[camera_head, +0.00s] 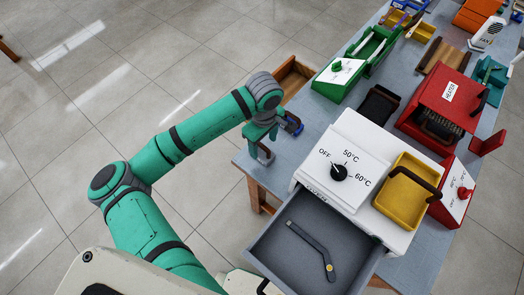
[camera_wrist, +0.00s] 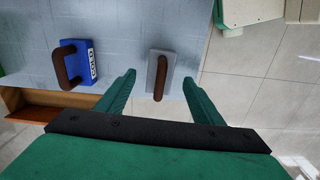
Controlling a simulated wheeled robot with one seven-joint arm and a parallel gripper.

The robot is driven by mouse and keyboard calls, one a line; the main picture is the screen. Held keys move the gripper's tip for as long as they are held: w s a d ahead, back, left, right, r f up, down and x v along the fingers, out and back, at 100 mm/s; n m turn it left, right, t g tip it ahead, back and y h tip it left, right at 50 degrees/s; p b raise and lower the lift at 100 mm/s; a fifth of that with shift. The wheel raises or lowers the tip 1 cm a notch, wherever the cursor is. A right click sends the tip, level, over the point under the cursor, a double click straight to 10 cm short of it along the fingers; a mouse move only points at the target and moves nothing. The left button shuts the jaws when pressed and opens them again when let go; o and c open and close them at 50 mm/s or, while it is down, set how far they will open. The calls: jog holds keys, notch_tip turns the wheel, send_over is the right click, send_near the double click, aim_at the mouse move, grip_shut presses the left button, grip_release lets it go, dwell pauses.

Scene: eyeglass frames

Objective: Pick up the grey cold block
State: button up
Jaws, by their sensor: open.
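The grey block (camera_wrist: 152,66) with a brown handle lies on the grey-blue table near its edge, between and just beyond my fingertips in the wrist view. In the head view the grey block (camera_head: 265,153) shows partly below my gripper (camera_head: 262,133) at the table's left corner. My gripper (camera_wrist: 160,84) is open and empty, its two green fingers spread to either side of the handle; whether they touch it I cannot tell. A blue block (camera_wrist: 84,62) marked COLD, also with a brown handle, lies to the left. The blue block (camera_head: 292,122) is partly hidden in the head view.
A white unit with a temperature dial (camera_head: 339,172) stands to the right, its grey drawer (camera_head: 262,262) pulled out with a small dark piece inside. A yellow basket (camera_head: 405,205) sits on it. A wooden tray (camera_head: 296,80) is behind my gripper. Floor lies open at left.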

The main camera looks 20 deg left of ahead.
aim_at(262, 151)
jog(key=shift+a+f, duration=0.15)
jog(key=shift+f, duration=1.25)
jog(key=shift+a+f, duration=0.15)
jog(key=shift+f, duration=1.25)
jog(key=shift+w, duration=0.1)
jog(key=c, duration=1.4)
jog(key=shift+w+r, duration=0.1)
jog(key=shift+r, duration=0.15)
jog(key=shift+c, duration=0.2)
jog(key=r, duration=0.9)
jog(key=shift+s+r, duration=0.2)
jog(key=shift+r, duration=0.1)
